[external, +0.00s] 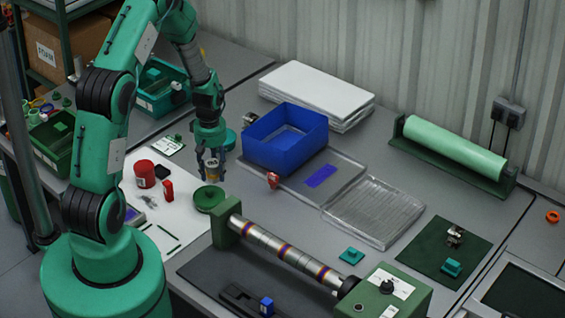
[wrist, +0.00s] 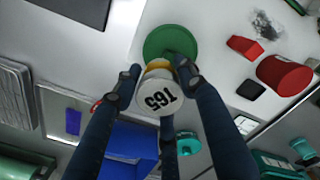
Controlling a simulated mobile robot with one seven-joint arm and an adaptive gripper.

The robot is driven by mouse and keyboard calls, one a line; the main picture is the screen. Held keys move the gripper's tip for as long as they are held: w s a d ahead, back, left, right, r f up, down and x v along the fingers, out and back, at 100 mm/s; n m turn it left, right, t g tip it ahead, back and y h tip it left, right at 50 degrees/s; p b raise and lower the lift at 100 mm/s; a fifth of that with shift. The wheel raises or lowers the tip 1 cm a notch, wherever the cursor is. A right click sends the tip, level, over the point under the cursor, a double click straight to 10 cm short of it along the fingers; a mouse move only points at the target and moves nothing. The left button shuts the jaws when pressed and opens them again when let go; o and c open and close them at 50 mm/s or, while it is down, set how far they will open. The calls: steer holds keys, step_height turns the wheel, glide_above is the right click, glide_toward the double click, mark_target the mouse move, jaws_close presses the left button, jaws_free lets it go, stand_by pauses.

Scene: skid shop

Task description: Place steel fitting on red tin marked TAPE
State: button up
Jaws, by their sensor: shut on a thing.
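My gripper (external: 211,165) points down over the light work mat, its fingers closed around a small pale cylinder (wrist: 158,95). The cylinder has a yellow band and a dark marking on its end, and is held just above or behind a round green disc (external: 209,198). A red tin (external: 145,173) stands on the mat to the left of my gripper; it also shows in the wrist view (wrist: 285,75). I cannot read any marking on it. A small metallic piece (external: 455,234) sits on a green mat at the right; I cannot tell which thing is the steel fitting.
A small red block (external: 168,190) and a black pad (external: 163,172) lie beside the tin. A blue bin (external: 285,150) stands right of my gripper. A roller machine (external: 290,255) lies in front. Clear trays (external: 374,213) are at the centre right.

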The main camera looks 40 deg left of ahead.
steer(key=s+a+r+n, duration=0.2)
steer(key=s+a+n, duration=0.4)
steer(key=s+a, duration=1)
steer(key=s+p, duration=0.1)
steer(key=s, duration=0.3)
steer(key=shift+s, duration=0.2)
steer(key=shift+a+r, duration=0.1)
glide_above(143, 165)
steer(key=shift+f+b, duration=0.3)
steer(key=shift+f, duration=0.45)
steer(key=shift+f, duration=1.75)
steer(key=shift+f, duration=0.1)
